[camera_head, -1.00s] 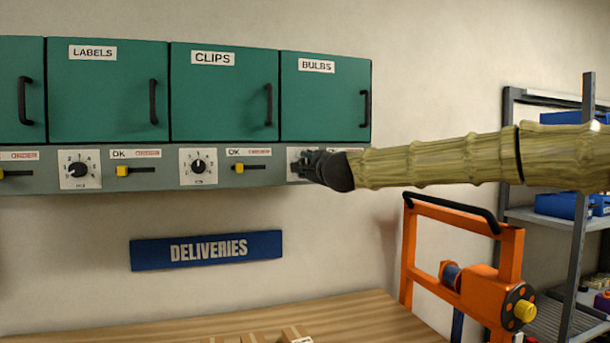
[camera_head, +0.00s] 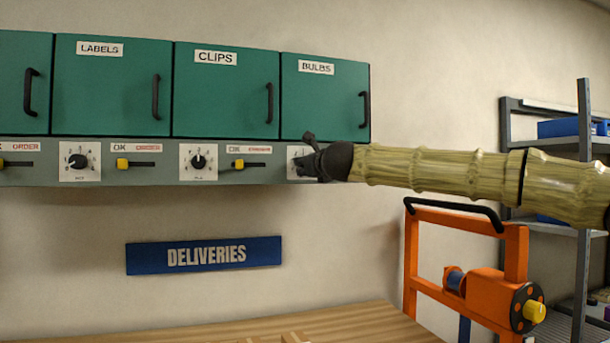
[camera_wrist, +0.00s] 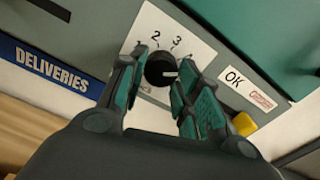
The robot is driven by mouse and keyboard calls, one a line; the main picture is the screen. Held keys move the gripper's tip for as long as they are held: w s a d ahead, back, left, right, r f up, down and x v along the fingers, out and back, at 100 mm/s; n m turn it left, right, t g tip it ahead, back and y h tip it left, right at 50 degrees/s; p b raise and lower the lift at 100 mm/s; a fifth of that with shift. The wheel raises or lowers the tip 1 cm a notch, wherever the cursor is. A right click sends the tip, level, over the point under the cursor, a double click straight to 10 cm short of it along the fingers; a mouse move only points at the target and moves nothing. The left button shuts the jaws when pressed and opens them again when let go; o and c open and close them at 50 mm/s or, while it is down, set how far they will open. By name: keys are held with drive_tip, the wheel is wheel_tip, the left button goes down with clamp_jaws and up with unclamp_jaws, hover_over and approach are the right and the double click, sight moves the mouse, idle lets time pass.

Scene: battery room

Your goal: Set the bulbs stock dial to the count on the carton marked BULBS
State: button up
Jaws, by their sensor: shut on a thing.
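The BULBS cabinet (camera_head: 325,98) is the rightmost green door in the head view, with the bulbs dial's white plate (camera_head: 293,153) on the strip below it. My gripper (camera_head: 306,161) is at this dial and hides most of it. In the wrist view, my gripper (camera_wrist: 163,64) has its green-padded fingers on both sides of the black dial knob (camera_wrist: 157,72), shut on it. The knob's white mark points right in that view, below the 4. The numbers 2, 3 and 4 are readable. A carton top (camera_head: 292,338) shows at the head view's bottom edge; no marking is readable.
The CLIPS dial (camera_head: 198,162) and LABELS dial (camera_head: 79,161) are to the left, with yellow-ended levers (camera_head: 238,164) between. A DELIVERIES sign (camera_head: 204,255) hangs above the wooden table (camera_head: 350,325). An orange frame (camera_head: 465,215) and grey shelving (camera_head: 583,250) stand at right.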

drive_tip(key=m+b, duration=0.2)
drive_tip(key=m, duration=0.1)
drive_tip(key=m+b, duration=0.1)
drive_tip(key=shift+a+f, duration=0.15)
drive_tip(key=shift+f, duration=0.1)
drive_tip(key=shift+r+m, duration=0.1)
drive_tip(key=shift+m, duration=0.2)
drive_tip(key=o, duration=1)
drive_tip(key=shift+r, duration=0.1)
drive_tip(key=shift+s, duration=0.1)
drive_tip(key=v, duration=1.2)
